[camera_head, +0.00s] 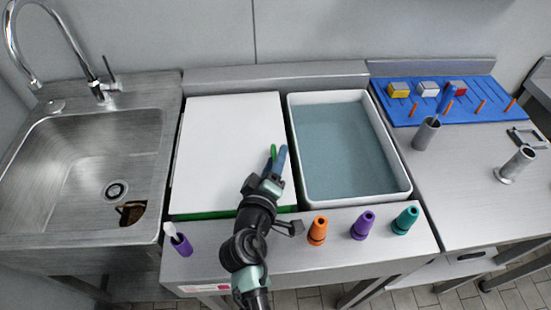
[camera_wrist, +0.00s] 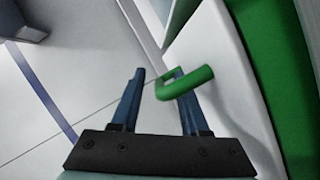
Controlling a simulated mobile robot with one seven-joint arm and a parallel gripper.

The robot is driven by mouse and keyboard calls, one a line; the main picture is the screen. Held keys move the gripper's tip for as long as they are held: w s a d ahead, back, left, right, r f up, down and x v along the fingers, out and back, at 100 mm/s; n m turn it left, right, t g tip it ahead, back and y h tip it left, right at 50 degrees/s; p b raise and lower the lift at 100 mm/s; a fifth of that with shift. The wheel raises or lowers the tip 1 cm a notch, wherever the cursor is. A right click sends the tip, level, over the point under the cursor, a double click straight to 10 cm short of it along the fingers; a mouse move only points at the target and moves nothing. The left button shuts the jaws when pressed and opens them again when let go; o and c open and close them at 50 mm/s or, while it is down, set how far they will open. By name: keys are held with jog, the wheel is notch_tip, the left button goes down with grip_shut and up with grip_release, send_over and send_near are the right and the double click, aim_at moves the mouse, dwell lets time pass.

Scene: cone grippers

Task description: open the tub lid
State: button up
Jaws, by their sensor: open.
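The white tub lid (camera_head: 228,140) lies flat and closed over the left tub, with a green strip along its front edge. A green handle (camera_head: 272,153) shows beside my fingers at the lid's right part. In the wrist view, the green handle (camera_wrist: 187,82) is a bent bar crossing the right finger, with its end reaching between the fingers. My gripper (camera_head: 277,151) is open, with blue fingers over the lid. It also shows in the wrist view (camera_wrist: 158,74), the fingers apart and not closed on the handle. I cannot tell whether the right finger touches the bar.
An open white tub (camera_head: 403,178) with a blue-grey inside stands to the right. Orange (camera_head: 317,231), purple (camera_head: 363,226) and teal (camera_head: 405,221) cones stand along the front ledge. A sink (camera_head: 90,165) is at left. A blue board (camera_head: 452,102) with pegs and blocks lies at right.

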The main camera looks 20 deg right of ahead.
grip_shut()
dwell(1.4)
